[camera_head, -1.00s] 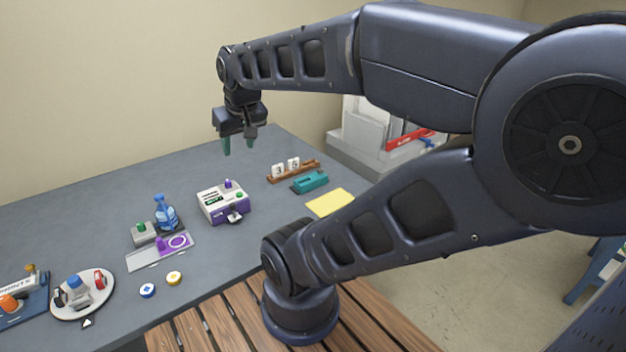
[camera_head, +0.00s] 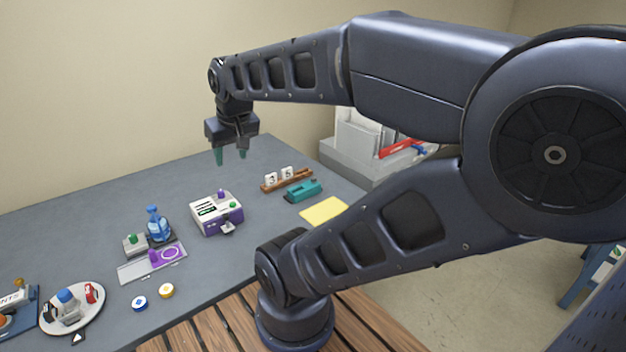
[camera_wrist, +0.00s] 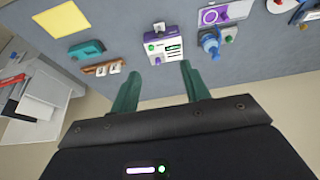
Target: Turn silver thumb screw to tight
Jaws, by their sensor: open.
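My gripper (camera_head: 231,157) is open and empty, pointing down above the back of the table. In the wrist view its two green fingers (camera_wrist: 160,76) are apart, with only the tabletop between their tips. A white and purple box (camera_head: 203,222) stands on the table, lower and nearer than my gripper in the head view. It has a purple knob (camera_head: 221,194) and a green knob (camera_head: 233,205) on top. A small silver part (camera_head: 228,228) sticks out at its front; I cannot tell if this is the thumb screw. The box also shows in the wrist view (camera_wrist: 178,56), beyond the fingertips.
A blue bottle (camera_head: 154,222) and a plate with a purple ring (camera_head: 136,270) stand left of the box. A wooden rack with number tiles (camera_head: 270,186), a teal device (camera_head: 304,190) and a yellow sheet (camera_head: 323,211) lie right. A round white tray (camera_head: 92,309) is front left.

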